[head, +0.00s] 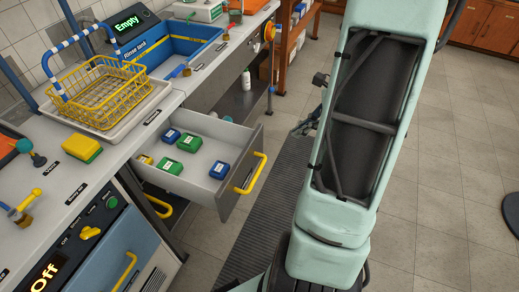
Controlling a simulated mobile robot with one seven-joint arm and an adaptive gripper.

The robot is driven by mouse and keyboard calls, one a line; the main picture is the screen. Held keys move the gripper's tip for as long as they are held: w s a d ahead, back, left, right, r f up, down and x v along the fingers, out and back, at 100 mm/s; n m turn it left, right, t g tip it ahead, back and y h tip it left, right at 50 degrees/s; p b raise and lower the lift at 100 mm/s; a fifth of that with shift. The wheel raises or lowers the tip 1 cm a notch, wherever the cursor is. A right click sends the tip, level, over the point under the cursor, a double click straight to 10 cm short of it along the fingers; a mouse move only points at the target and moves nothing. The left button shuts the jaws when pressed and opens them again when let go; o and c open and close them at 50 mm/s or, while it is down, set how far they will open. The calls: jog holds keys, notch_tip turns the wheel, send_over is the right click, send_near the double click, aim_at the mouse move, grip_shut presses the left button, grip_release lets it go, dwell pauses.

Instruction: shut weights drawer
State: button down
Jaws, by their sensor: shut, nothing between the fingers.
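The weights drawer (225,204) is pulled well out from under the bench, left of my arm. It has a grey front and a yellow bar handle (250,173). Several small blocks lie in it: green ones (188,144), blue ones (219,171) and a yellow one (145,159). My gripper (299,131) shows small and dark at the left edge of my pale green arm. It is shut and empty, right of the drawer front and apart from it. Part of it is hidden behind the arm.
On the bench are a yellow wire basket (100,92) in a white tray, a blue rinse sink (183,47) and a yellow-green block (82,147). A blue-fronted unit (112,262) reads "Off". A dark ribbed mat (272,205) lies on the floor.

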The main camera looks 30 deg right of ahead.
aim_at(186, 122)
jog(key=w+a+f+m+t+b, duration=0.1)
jog(key=w+a+f+m, duration=0.1)
jog(key=f, duration=0.3)
jog(key=w+a+f+m+t+y+b, duration=0.1)
jog(key=w+a+f+m, duration=0.1)
jog(key=w+a+f, duration=0.2)
jog(key=shift+a+f, duration=0.5)
jog(key=shift+f, duration=0.1)
dwell(0.3)
jog(key=w+a, duration=0.6)
jog(key=w, duration=0.1)
jog(key=w+a, duration=0.6)
jog(key=w, duration=0.2)
jog(key=w+a, duration=0.6)
jog(key=w, duration=0.1)
jog(key=shift+w+a, duration=0.35)
jog(key=shift+a, duration=0.05)
jog(key=shift+w+r, duration=0.1)
jog(key=shift+r, duration=0.05)
jog(key=shift+w+a+r, duration=0.1)
jog(key=shift+a, duration=0.05)
